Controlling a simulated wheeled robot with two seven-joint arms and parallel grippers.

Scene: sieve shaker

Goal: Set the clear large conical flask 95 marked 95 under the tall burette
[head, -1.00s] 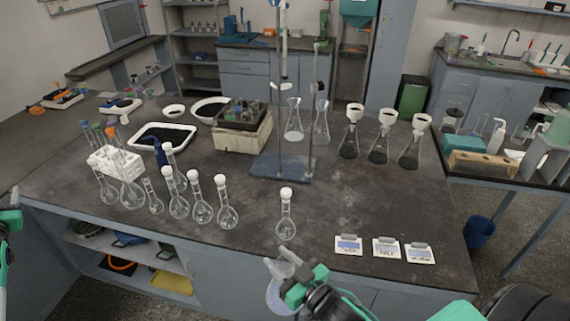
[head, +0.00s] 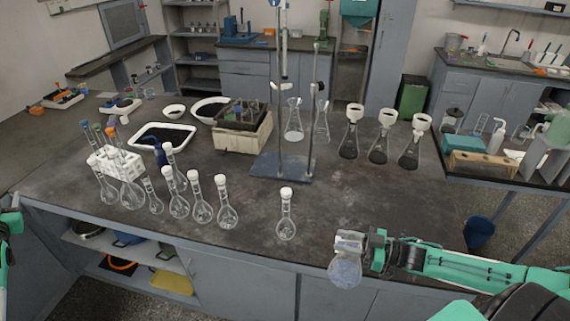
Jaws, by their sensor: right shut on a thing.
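My right gripper (head: 366,252) is shut on a clear glass flask (head: 345,272), held at the front edge of the bench. The flask's wide rounded end hangs low, and I cannot read a mark on it. The tall burette (head: 284,45) stands upright on a stand with a blue-grey base (head: 283,168) at the middle of the bench. A clear conical flask (head: 294,122) stands behind the stand's left rod. Another conical flask (head: 321,126) is beside the right rod. Part of my left arm shows at the left edge; its fingers are out of view.
Three conical flasks with white tops (head: 379,140) stand right of the stand. A round flask with a white stopper (head: 286,218) stands in front of it. Several more (head: 200,205) stand at left. A wooden box (head: 242,136) is left of the stand. The bench right of centre is clear.

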